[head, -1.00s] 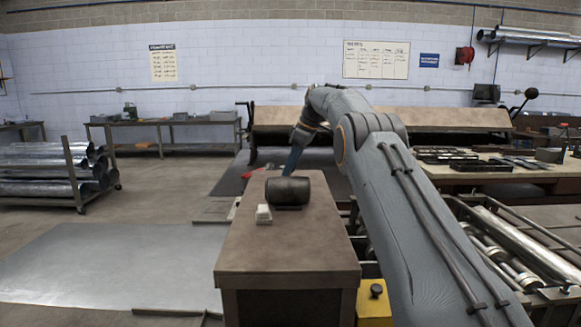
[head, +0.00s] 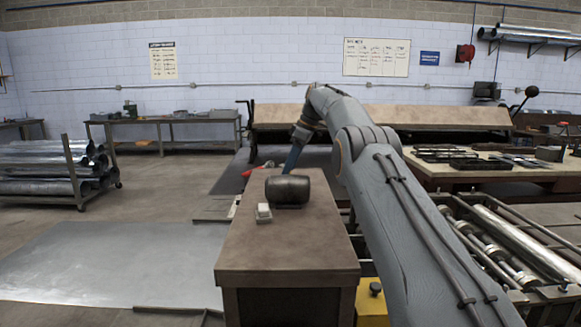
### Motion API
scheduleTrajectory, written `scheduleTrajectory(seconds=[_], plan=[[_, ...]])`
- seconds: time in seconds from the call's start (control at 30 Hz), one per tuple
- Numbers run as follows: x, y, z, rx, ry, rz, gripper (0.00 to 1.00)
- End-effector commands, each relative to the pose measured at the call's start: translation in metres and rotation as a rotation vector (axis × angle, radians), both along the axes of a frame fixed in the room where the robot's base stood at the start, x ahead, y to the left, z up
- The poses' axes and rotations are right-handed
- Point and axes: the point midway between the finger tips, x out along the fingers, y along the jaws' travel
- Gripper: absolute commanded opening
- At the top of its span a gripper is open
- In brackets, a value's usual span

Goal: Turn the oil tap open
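A dark cylindrical drum (head: 288,191) lies on its side on the brown bench (head: 285,252). No oil tap can be made out on it; the far side of the drum is hidden. My gripper (head: 291,160) points down just behind the drum, its lower end close to or hidden by the drum's upper edge. Its fingers are too small and too hidden to tell whether they are open or shut, or whether they touch anything.
A red object (head: 262,166) lies near the bench's far end. A yellow box (head: 372,303) is at the bench's right, with rollers (head: 500,255) beyond.

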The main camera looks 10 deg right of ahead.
Motion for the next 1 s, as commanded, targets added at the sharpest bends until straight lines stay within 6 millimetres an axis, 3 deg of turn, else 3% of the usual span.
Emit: scheduleTrajectory(seconds=[0.3,0.7,1.0], plan=[[0.0,-0.001,0.0,0.0,0.002,-0.001,0.53],[-0.005,-0.008,0.024,-0.001,0.001,-0.001,0.53],[-0.005,-0.013,0.026,0.0,-0.001,0.0,0.53]])
